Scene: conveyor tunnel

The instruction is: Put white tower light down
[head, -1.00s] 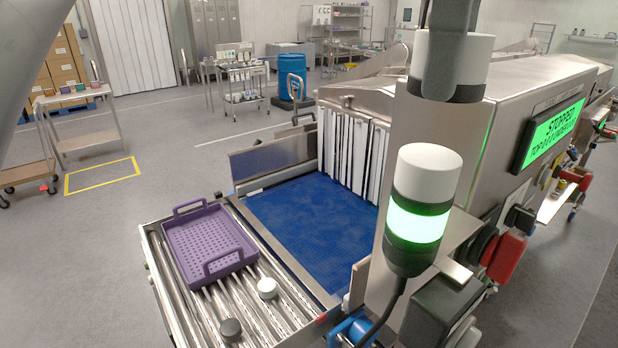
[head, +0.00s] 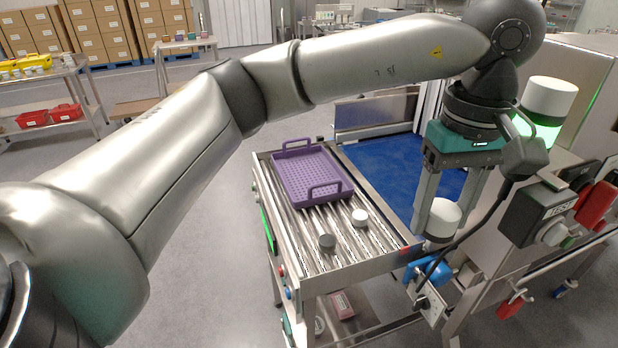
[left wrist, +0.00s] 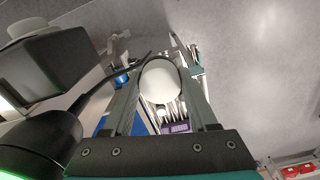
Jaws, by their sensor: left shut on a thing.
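My left gripper (head: 448,212) points down with its fingers shut on the white tower light (head: 441,216), a white cylinder with a dark lower end. It is beside the near right corner of the roller conveyor. In the left wrist view the light's round white top (left wrist: 160,82) sits between the fingers. I cannot tell whether its base touches anything. A second tower light (head: 548,98), white on top and glowing green, stands on the machine behind the gripper, partly hidden by the wrist. My right gripper is out of view.
A purple perforated tray (head: 312,174) lies on the roller conveyor (head: 300,232). The blue belt (head: 385,170) lies behind. A black box with a red switch (head: 597,205) is at the right.

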